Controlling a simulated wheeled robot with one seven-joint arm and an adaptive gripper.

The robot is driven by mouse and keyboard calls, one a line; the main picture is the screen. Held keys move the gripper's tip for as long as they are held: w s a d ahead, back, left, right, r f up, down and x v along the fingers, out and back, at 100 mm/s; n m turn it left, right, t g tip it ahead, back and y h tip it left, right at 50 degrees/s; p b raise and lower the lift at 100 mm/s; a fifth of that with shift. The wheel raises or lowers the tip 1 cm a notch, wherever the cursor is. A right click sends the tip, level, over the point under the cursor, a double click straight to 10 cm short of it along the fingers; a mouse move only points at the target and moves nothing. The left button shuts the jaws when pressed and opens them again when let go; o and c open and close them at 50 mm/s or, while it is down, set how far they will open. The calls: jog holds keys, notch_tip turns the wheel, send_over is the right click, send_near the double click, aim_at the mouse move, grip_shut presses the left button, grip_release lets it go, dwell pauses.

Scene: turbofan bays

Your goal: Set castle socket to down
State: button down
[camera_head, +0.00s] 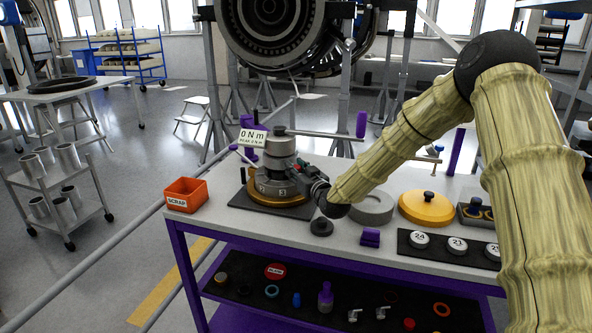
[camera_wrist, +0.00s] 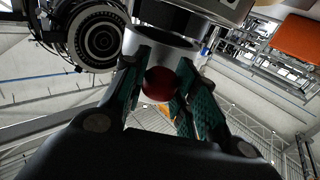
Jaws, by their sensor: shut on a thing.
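A grey metal cylinder stack (camera_head: 280,150), which looks like the castle socket and its tool, stands upright on a brass-coloured round base (camera_head: 262,192) on a dark mat. A small sign (camera_head: 253,138) at it reads 0 N m. My gripper (camera_head: 307,174) reaches the stack's right side from the right. In the wrist view my gripper's green-padded fingers (camera_wrist: 163,88) are shut on a dark red round knob (camera_wrist: 160,84). A silver cylinder (camera_wrist: 158,45) is just beyond the knob. I cannot tell whether the socket is up or down; the fingers hide part of it.
An orange scrap bin (camera_head: 186,194) stands left of the mat. A dark round piece (camera_head: 321,227), a purple block (camera_head: 370,238), a grey ring (camera_head: 372,208) and a yellow disc (camera_head: 427,209) are to the right.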

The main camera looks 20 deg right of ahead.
jog(key=shift+f+b, duration=0.85)
jog(key=shift+f, duration=0.8)
jog(key=shift+s+f, duration=0.1)
jog(key=c, duration=1.1)
grip_release()
jog(key=shift+r, duration=0.2)
notch_tip(320, 180, up, 10)
jog(key=shift+f, duration=0.1)
